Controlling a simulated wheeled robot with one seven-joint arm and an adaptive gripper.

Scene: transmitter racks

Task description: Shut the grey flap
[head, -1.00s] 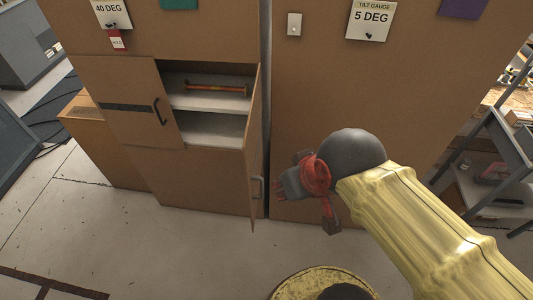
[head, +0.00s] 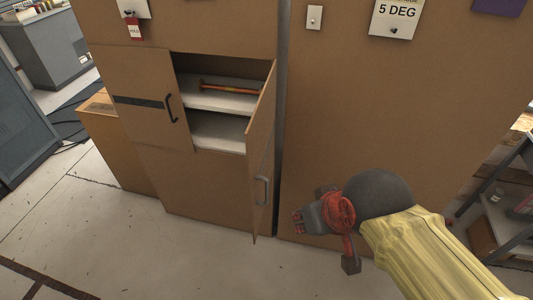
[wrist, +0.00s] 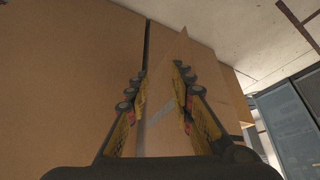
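No plainly grey flap shows. The open door is a brown panel (head: 262,160) with a grey handle (head: 262,190), on the right of the cabinet opening. It stands swung out toward me, seen nearly edge-on. My gripper (head: 308,217) is to the right of this door and low, apart from it in the head view. In the wrist view, the two fingers (wrist: 162,118) are spread apart, with the door panel (wrist: 172,75) and its grey handle (wrist: 165,112) showing beyond and between them. I see nothing held.
The left cabinet door (head: 142,103), with a black stripe and handle, is shut. An orange-handled tool (head: 230,88) lies on the inner shelf. A cardboard box (head: 108,135) stands at the left. A grey shelf rack (head: 500,215) stands at the right. Floor before the cabinet is clear.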

